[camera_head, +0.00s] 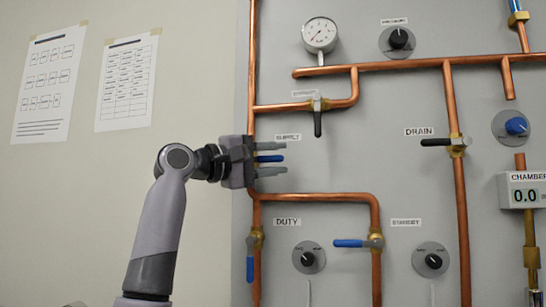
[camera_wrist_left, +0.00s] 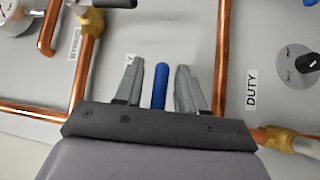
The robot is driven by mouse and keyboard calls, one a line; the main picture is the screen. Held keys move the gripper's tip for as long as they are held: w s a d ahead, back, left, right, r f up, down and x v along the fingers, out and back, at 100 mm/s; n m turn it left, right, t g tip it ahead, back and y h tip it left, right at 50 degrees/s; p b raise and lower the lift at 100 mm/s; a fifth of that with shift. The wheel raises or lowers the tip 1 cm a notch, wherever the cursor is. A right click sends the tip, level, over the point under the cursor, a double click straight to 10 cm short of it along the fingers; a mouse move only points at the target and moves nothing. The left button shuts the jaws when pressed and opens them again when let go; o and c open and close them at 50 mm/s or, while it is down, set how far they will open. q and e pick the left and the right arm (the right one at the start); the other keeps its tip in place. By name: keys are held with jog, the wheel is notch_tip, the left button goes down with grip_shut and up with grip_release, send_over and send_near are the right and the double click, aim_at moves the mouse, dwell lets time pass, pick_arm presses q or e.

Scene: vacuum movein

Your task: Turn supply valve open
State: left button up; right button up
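The supply valve's blue handle (camera_head: 270,158) points sideways to the right, just below the SUPPLY label (camera_head: 288,137). My left gripper (camera_head: 273,159) is at this valve, with one finger above the handle and one below. In the left wrist view the blue handle (camera_wrist_left: 160,86) stands between the two grey fingers of the gripper (camera_wrist_left: 160,88), with a gap on each side. The gripper is open. The valve body is hidden behind the gripper. My right gripper is not in view.
Copper pipes (camera_head: 315,197) run over the grey panel. A black-handled valve (camera_head: 318,118) sits above, the DUTY valve's blue handle (camera_head: 250,268) hangs below, and the standby valve's blue handle (camera_head: 348,243) points left. The DRAIN valve's black handle (camera_head: 436,142) is to the right.

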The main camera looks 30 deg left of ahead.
pick_arm(q)
jog(key=shift+c, duration=0.3)
grip_shut()
